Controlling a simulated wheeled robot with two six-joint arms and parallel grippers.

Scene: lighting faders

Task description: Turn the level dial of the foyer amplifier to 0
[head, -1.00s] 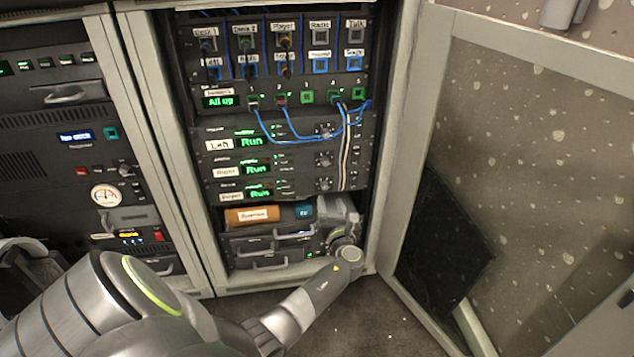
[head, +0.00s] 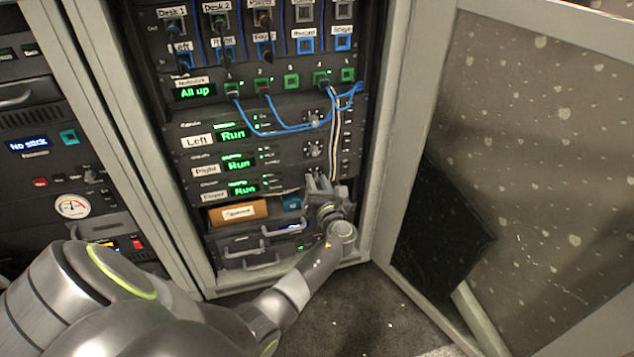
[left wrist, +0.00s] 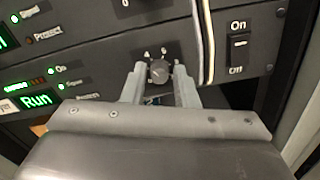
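The foyer amplifier (head: 215,196) is the lowest of three stacked amplifiers, with a green Run display (head: 242,187). My left gripper (head: 318,182) is at the right part of its front and hides its dial in the head view. In the left wrist view the dark round level dial (left wrist: 160,72) sits between the two fingertips of my left gripper (left wrist: 160,78), which are apart, one on each side. I cannot tell whether they touch the dial. Small marks surround the dial, but its exact setting is too small to read. My right gripper is not in view.
Blue cables (head: 290,130) and pale cables (head: 336,130) hang in front of the upper units; the pale ones pass just right of the dial. An On/Off switch (left wrist: 238,42) is further right. An orange box (head: 238,212) lies below. The open cabinet door (head: 545,150) stands right.

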